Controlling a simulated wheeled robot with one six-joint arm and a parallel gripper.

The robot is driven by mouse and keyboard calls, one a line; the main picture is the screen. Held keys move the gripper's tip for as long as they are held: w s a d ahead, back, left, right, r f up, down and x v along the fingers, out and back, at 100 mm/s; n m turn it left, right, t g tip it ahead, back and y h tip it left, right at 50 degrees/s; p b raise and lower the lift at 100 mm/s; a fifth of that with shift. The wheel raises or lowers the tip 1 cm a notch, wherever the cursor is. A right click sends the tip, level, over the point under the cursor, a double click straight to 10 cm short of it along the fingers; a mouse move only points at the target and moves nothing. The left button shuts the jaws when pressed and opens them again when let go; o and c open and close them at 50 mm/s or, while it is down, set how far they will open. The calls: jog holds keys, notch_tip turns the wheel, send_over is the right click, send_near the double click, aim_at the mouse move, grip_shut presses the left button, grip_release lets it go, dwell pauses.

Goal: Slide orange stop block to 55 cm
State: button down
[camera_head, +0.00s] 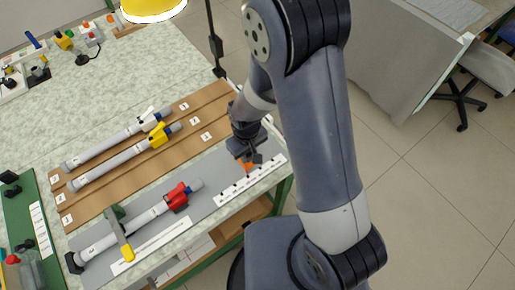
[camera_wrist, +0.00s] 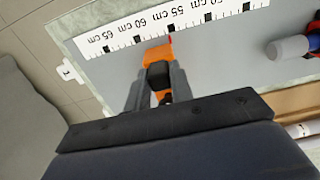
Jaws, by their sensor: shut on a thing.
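The orange stop block (camera_wrist: 154,54) shows in the wrist view against the edge of the white centimetre scale (camera_wrist: 160,25). My gripper (camera_wrist: 160,88) is shut on it, one finger on each side. A small red tip on the block's right side points at the black mark that appears to go with the 55 cm label. An exact match cannot be read. In the head view the block (camera_head: 247,167) is a small orange patch below my gripper (camera_head: 244,157), at the scale (camera_head: 250,180); my wrist hides most of it.
A grey rod with a red clamp (camera_head: 176,197) lies on the grey bed, left of my gripper. A green stop with a yellow knob (camera_head: 127,252) stands near its left end. Two rods, one with a yellow clamp (camera_head: 158,136), lie on the brown rack (camera_head: 195,110) behind.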

jog(key=shift+s+a, duration=0.15)
jog(key=shift+a, duration=0.1)
jog(key=c, duration=1.2)
grip_release()
jog(key=shift+c, duration=0.2)
notch_tip(320, 180, up, 11)
jog(key=shift+b, duration=0.3)
jog(key=shift+f, duration=0.15)
notch_tip(320, 180, down, 11)
jog(key=shift+r+p, duration=0.15)
jog(key=shift+p, duration=0.2)
jog(key=shift+w+d, duration=0.2)
jog(key=shift+d, duration=0.1)
